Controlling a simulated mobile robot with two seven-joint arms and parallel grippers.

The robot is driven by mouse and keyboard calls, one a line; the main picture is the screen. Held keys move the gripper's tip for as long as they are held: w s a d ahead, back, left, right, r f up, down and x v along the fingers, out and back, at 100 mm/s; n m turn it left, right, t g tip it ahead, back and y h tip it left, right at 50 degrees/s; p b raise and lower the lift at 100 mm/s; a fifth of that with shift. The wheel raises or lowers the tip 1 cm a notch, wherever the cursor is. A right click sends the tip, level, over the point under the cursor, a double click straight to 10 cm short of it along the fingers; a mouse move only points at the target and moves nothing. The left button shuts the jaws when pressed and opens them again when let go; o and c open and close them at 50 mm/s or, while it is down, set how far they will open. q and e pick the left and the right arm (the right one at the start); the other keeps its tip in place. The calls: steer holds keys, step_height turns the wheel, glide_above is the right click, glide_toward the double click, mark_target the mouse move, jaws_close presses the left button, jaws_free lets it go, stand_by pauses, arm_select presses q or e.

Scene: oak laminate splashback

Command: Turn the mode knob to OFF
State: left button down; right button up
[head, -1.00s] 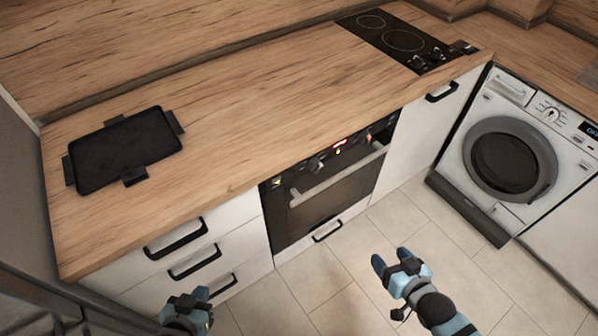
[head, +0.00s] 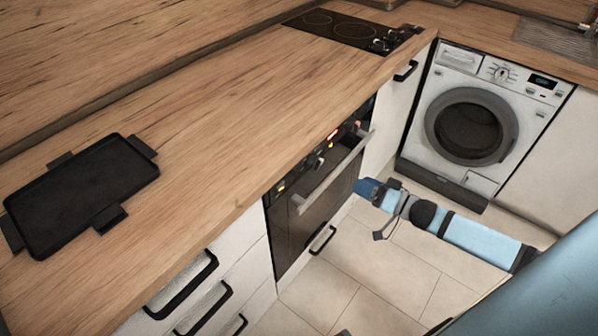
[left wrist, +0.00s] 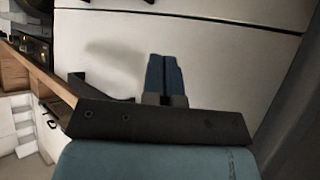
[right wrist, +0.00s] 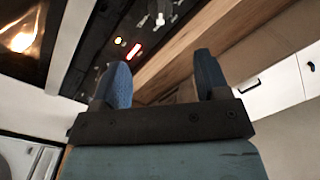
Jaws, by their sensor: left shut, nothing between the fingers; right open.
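The oven (head: 318,200) is built in below the counter. Its black control panel carries small knobs, one (head: 318,162) left of a lit red display (head: 333,134) and another near the right end; I cannot read which is the mode knob or its setting. My right gripper (head: 367,188) is open and empty in front of the oven's right side, apart from the panel. The right wrist view shows its spread fingers (right wrist: 163,80) with the panel, red display (right wrist: 134,51) and a pale knob (right wrist: 160,19) beyond. My left gripper (left wrist: 164,78) is shut and empty before white fronts.
The oven's bar handle (head: 335,172) sticks out below the panel. A washing machine (head: 470,125) with its own dial (head: 502,73) stands at the right. A black tray (head: 80,190) and a hob (head: 350,30) are on the counter. Drawer handles (head: 183,285) protrude at lower left.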

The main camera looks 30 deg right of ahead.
mark_target(321, 164)
steer(key=b+x, duration=0.1)
steer(key=x, duration=1.3)
steer(key=c, duration=0.9)
